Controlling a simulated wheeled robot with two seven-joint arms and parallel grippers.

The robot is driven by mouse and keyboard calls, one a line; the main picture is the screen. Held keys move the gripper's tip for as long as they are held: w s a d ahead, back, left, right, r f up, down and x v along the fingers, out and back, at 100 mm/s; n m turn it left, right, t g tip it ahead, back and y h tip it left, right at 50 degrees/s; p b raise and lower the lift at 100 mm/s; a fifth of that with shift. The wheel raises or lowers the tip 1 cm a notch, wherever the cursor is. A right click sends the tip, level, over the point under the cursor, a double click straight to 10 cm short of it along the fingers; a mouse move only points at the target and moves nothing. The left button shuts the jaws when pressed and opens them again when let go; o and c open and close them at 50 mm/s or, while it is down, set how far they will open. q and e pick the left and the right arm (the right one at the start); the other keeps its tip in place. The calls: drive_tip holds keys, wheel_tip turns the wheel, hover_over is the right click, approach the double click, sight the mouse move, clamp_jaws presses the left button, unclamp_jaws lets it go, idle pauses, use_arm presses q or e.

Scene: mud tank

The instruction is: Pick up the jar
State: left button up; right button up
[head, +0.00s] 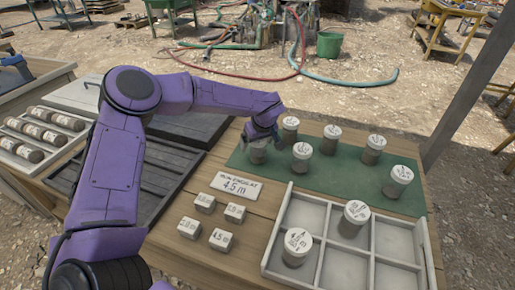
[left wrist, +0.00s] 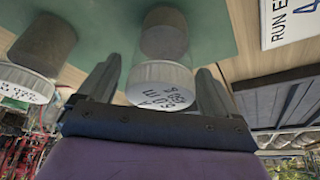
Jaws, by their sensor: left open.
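A grey jar with a white labelled lid (left wrist: 162,82) stands between the two fingers of my left gripper (left wrist: 157,92) in the left wrist view. The fingers are apart, one on each side of it, and I cannot tell whether either touches it. My right gripper is not in view.
A divided white tray (head: 424,262) at the front right holds two jars (head: 353,218). A "4.5 m" sign (head: 237,186) and several small label blocks (head: 220,239) sit on the wooden table left of it. A grey post (head: 470,90) rises at the right.

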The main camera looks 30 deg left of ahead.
use_arm(q)
drive_tip(key=shift+d+r, duration=0.1)
drive_tip(key=c, duration=1.2)
drive_tip(key=shift+c, duration=1.2)
drive_tip(key=shift+r, duration=0.15)
